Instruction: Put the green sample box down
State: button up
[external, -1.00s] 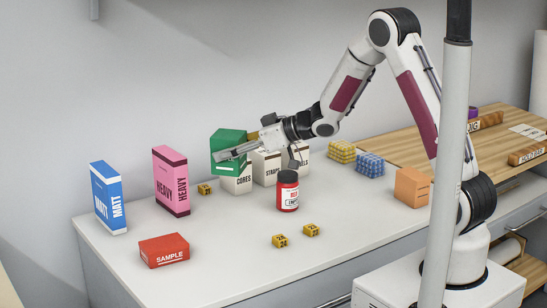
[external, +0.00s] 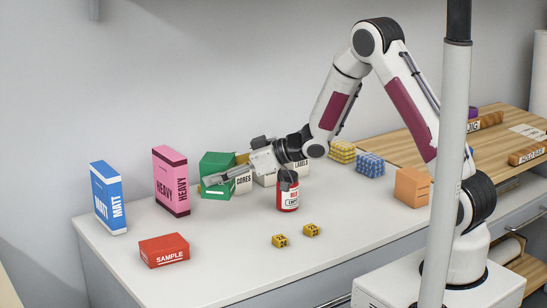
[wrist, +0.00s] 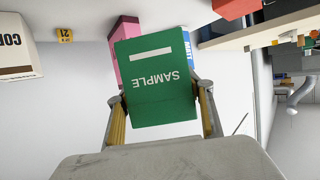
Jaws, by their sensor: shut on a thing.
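The green sample box (external: 217,170) is at the back of the white table, right of the pink box, low at the table top. I cannot tell whether its base touches the table. My gripper (external: 226,178) is shut on it, with a finger along its near side. In the wrist view the green box (wrist: 154,85) shows its SAMPLE face upside down, between the two fingers of my gripper (wrist: 160,108).
A pink HEAVY box (external: 171,181) and a blue MATT box (external: 108,198) stand to the left. A red SAMPLE box (external: 164,250) lies in front. The front middle table is mostly clear.

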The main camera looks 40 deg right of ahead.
aim_at(218, 195)
jog(key=shift+f, duration=3.15)
jog(key=shift+f, duration=1.85)
jog(key=shift+f, duration=0.1)
jog(key=o, duration=1.1)
